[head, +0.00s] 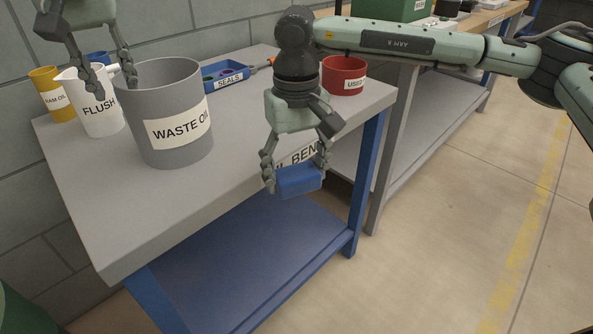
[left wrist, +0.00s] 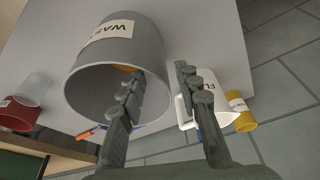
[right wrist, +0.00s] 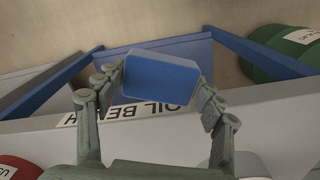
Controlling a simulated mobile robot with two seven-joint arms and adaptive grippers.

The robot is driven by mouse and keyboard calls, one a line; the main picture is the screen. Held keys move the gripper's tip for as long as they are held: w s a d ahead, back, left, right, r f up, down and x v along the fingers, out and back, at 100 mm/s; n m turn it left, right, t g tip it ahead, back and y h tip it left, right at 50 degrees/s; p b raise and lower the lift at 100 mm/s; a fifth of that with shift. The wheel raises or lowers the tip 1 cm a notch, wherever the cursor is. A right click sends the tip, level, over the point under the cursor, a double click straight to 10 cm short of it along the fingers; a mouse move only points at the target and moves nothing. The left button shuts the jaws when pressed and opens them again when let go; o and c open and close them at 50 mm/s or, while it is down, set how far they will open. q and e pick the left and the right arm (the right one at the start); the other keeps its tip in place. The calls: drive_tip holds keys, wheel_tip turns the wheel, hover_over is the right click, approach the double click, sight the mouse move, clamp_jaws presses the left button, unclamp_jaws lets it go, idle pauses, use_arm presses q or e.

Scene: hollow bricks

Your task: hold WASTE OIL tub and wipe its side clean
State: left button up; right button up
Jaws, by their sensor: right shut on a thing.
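The grey WASTE OIL tub (head: 168,95) stands upright on the bench top, its label facing me; it also shows in the left wrist view (left wrist: 107,58). I see no clear dirt on its visible side. My left gripper (head: 112,80) is open above the tub's back-left rim. In the left wrist view its fingers (left wrist: 160,90) are spread, one over the tub's mouth, the other outside by the white jug. My right gripper (head: 296,172) is shut on a blue block (head: 299,181), held in front of the bench edge, apart from the tub; the right wrist view shows the block (right wrist: 161,77) between both fingers.
The white FLUSH jug (head: 101,118) and a yellow cup (head: 54,91) stand left of the tub. A blue SEALS tray (head: 222,77) lies behind it, and a red USED tub (head: 343,75) stands at the bench's right end. The bench top (head: 100,195) before the tub is clear.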

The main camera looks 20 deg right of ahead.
use_arm(q)
drive_tip(key=shift+x, duration=1)
clamp_jaws()
idle(0.8)
